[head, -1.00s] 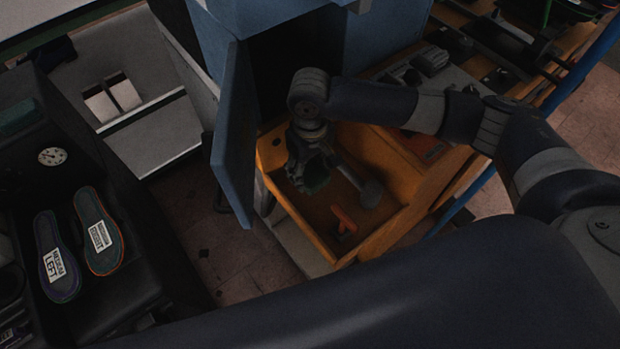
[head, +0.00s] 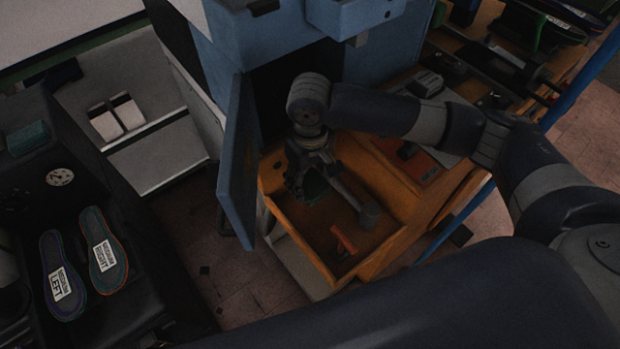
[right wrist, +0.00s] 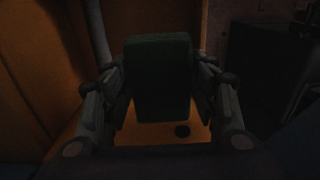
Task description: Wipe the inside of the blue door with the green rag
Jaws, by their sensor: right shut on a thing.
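The blue door (head: 238,165) stands open at the middle of the head view, hinged on the blue cabinet (head: 285,35). My right gripper (head: 310,190) is above the orange tray, to the right of the door and apart from it. It is shut on the green rag (head: 316,186), a dark green block that hangs below the fingers. In the right wrist view the rag (right wrist: 160,75) sits upright between the two fingers. My left gripper is not in the head view.
The orange tray (head: 385,243) below holds a dark hammer-like tool (head: 367,212) and a red-orange object (head: 343,240). A dark bench with insoles (head: 104,250) is at left. Floor (head: 240,290) shows between bench and tray. A control panel (head: 415,155) is at right.

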